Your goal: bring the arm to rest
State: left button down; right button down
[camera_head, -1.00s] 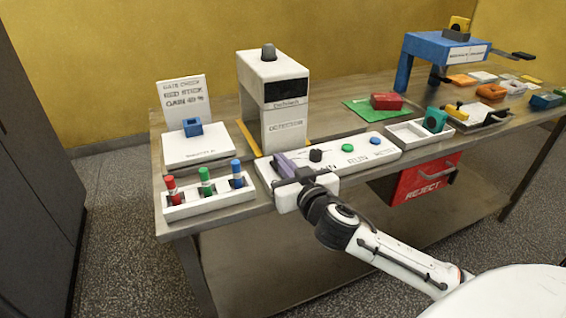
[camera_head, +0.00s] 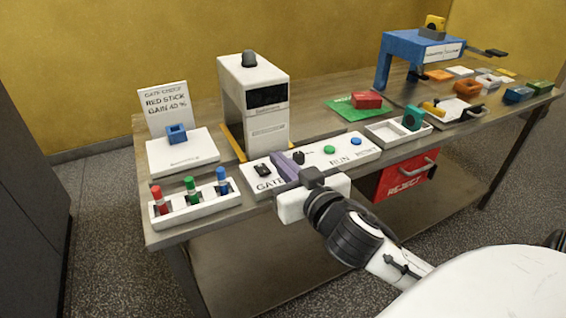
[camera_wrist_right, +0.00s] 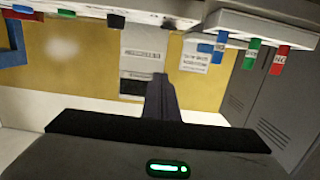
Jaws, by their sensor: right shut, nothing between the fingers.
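My right gripper (camera_head: 284,165) is shut and empty. Its purple-grey fingers lie over or just in front of the white control panel (camera_head: 372,149) at the table's front edge, between the "GATE" label and the black knob (camera_head: 298,157); I cannot tell whether they touch it. In the right wrist view the closed fingers (camera_wrist_right: 162,98) point toward the white detector housing (camera_wrist_right: 142,62). The panel also carries a black switch (camera_head: 263,170), a green button (camera_head: 329,149) and a blue button (camera_head: 356,141). My left gripper is not in view.
A white rack (camera_head: 196,209) with red, green and blue sticks stands left of the gripper. The white-and-black detector (camera_head: 254,106) stands behind the panel. A red reject bin (camera_head: 405,174) hangs below the table.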

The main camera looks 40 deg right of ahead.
jog(key=shift+s+a+r, duration=0.1)
jog(key=shift+s+r, duration=0.1)
jog(key=shift+s, duration=0.2)
jog(key=a+f+g, duration=0.1)
jog(key=f, duration=0.3)
jog(key=s+a+f+n+y, duration=0.1)
jog(key=f, duration=0.3)
jog(key=s+a+f+g+y, duration=0.1)
jog(key=f, duration=0.3)
jog(key=shift+f+n+g, duration=0.1)
jog(key=shift+n+g, duration=0.2)
jog(key=shift+n, duration=0.1)
jog(key=s+a+f+n+g+y, duration=0.1)
jog(key=s+a+f+g+y, duration=0.1)
jog(key=s+a+f, duration=0.4)
jog(key=s+a+f+n+g+y, duration=0.1)
jog(key=s+a+f, duration=0.6)
jog(key=f, duration=1)
jog(key=s+g+y, duration=0.1)
jog(key=s+g, duration=0.1)
jog(key=s, duration=0.1)
jog(key=shift+n, duration=0.4)
jog(key=shift+a, duration=0.1)
